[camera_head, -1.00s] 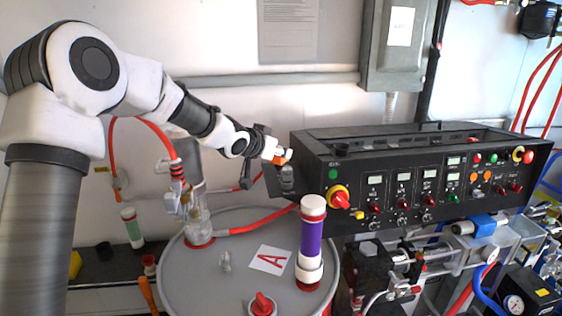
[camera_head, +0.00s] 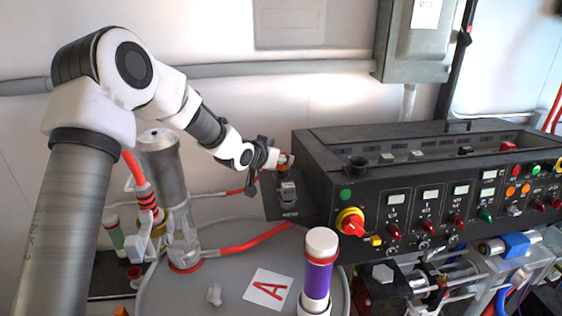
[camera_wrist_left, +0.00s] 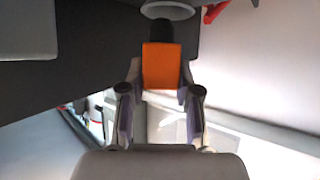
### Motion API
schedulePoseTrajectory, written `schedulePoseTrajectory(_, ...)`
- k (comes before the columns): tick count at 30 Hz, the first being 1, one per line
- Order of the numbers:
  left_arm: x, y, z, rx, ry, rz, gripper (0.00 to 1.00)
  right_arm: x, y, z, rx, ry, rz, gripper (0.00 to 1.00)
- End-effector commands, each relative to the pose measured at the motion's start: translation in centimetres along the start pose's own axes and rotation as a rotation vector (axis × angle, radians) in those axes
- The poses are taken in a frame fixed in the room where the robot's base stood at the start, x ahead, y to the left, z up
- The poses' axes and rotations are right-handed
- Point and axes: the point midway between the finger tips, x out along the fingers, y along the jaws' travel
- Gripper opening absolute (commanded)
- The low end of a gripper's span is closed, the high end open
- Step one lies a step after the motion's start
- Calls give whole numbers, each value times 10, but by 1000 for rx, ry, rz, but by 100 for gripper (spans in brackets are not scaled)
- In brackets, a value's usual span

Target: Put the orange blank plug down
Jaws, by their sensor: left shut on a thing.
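The orange blank plug (camera_wrist_left: 161,66) is between the fingers of my left gripper (camera_wrist_left: 160,92) in the left wrist view, with a black end pointing away from the gripper. In the head view my left gripper (camera_head: 283,160) is shut on it, and only a little orange of the plug (camera_head: 282,167) shows. The plug is held near the left end of the black control console, just above a grey fitting (camera_head: 288,192) on a dark bracket. I cannot tell whether they touch. My right gripper is not in view.
The black control console (camera_head: 335,192) fills the right side.

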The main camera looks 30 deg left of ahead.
Motion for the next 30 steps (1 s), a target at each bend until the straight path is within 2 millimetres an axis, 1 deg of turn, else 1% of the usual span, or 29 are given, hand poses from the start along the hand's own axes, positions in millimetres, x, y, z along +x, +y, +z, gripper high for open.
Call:
schedulePoseTrajectory(1,3,0,6,-1,-4,0,0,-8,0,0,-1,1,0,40)
schedulePoseTrajectory(3,7,0,13,0,-2,0,0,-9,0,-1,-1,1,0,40)
schedulePoseTrajectory(9,8,0,15,0,0,0,0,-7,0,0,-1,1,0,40)
schedulePoseTrajectory(10,9,0,15,0,0,0,36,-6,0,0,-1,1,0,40)
schedulePoseTrajectory(12,8,0,15,0,0,0,58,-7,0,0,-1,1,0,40)
schedulePoseTrajectory(20,8,0,14,0,0,0,58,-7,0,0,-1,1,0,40)
schedulePoseTrajectory(23,5,0,15,-1,1,-1,58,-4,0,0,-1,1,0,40)
schedulePoseTrajectory(26,-8,-1,16,-3,3,-1,58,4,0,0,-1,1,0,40)
schedulePoseTrajectory(29,-31,0,17,-5,5,0,58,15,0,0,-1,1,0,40)
schedulePoseTrajectory(30,-42,-1,17,-6,6,0,58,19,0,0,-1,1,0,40)
